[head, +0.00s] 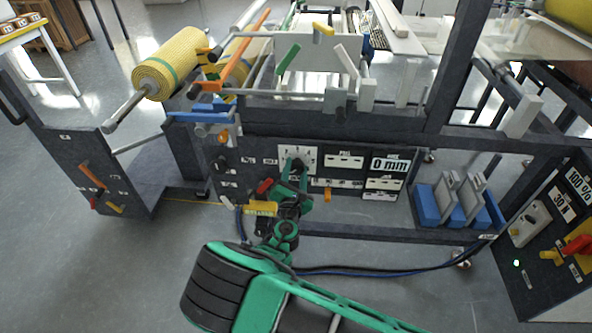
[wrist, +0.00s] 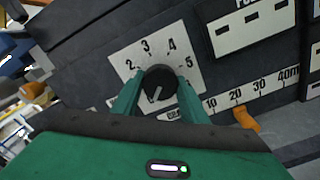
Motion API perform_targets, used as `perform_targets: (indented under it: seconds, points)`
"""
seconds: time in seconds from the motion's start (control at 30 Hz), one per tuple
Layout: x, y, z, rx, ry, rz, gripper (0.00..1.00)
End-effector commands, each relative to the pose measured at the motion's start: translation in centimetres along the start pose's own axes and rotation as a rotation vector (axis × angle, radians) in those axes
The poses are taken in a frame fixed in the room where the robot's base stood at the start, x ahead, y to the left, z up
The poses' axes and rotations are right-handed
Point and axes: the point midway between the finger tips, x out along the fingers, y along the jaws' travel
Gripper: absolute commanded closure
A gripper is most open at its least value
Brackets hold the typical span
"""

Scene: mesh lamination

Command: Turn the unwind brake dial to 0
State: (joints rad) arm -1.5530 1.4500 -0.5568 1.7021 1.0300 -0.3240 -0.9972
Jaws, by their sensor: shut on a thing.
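The unwind brake dial is a round black knob (wrist: 160,82) with a white pointer line, on a white plate (wrist: 118,58) marked 2, 3, 4 and 5. The pointer aims down and slightly left; lower numbers are hidden by my gripper. In the head view the white dial plate (head: 297,151) is on the dark machine panel, with the knob partly covered by my arm. My green gripper (wrist: 158,90) has one finger on each side of the knob and is shut on it. It reaches the panel from the front in the head view (head: 295,171).
An orange slider (wrist: 245,118) is at lower right of the dial, by a scale marked 10 to 40. A red lever (head: 264,186) and a yellow label (head: 260,208) are near my arm. Blue-and-grey blocks (head: 428,205) stand to the right. Floor at left front is clear.

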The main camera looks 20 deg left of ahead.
Motion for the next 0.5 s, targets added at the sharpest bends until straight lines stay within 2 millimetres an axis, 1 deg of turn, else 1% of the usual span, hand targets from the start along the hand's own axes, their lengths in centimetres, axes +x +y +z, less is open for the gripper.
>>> perform_targets:
  seconds: [0.03,0.5]
  points:
    - [-0.32,-0.03,-0.68,-0.009,0.013,0.0,0.83]
    - [-0.31,-0.11,-0.66,-0.035,0.013,-0.001,0.83]
